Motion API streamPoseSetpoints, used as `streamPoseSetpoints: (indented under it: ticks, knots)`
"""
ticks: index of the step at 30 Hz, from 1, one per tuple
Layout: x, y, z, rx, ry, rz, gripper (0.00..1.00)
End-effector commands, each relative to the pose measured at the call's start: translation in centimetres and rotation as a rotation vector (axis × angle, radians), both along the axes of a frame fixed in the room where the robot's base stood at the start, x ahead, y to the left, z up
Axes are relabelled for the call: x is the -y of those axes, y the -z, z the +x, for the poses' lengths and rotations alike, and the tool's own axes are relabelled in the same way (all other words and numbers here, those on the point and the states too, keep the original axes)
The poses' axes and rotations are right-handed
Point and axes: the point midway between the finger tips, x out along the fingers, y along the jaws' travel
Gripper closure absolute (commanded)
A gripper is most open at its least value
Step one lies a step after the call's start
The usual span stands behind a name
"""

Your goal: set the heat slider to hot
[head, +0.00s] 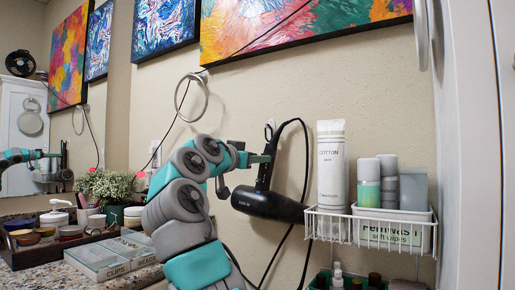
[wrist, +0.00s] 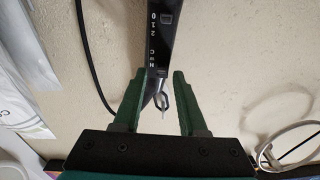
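A black hair dryer (head: 268,204) hangs on the wall with its handle up and its barrel low. In the wrist view its dark handle (wrist: 161,38) comes down from the top edge, with white marks including 0, 1, 2 and, lower, small letters. A small dark switch (wrist: 166,73) shows beside the lower letters; its exact setting is too small to tell. My gripper (wrist: 159,74) is open, its green fingers either side of the handle's end, apart from it as far as I can tell. In the head view my gripper (head: 260,158) is at the upper handle.
A white wire shelf (head: 370,232) with a tall tube (head: 331,165) and bottles is right of the dryer. A towel ring (head: 191,97) hangs above my arm. A black cord runs beside the dryer. A counter with trays and a plant (head: 105,186) lies left.

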Motion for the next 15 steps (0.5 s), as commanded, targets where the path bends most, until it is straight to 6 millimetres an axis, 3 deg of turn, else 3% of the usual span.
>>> streamPoseSetpoints:
  ticks: [9,15]
  knots:
    - [-0.1,0.0,-0.1,0.0,0.0,0.0,0.55]
    - [-0.8,0.0,-1.3,0.003,0.0,0.001,0.55]
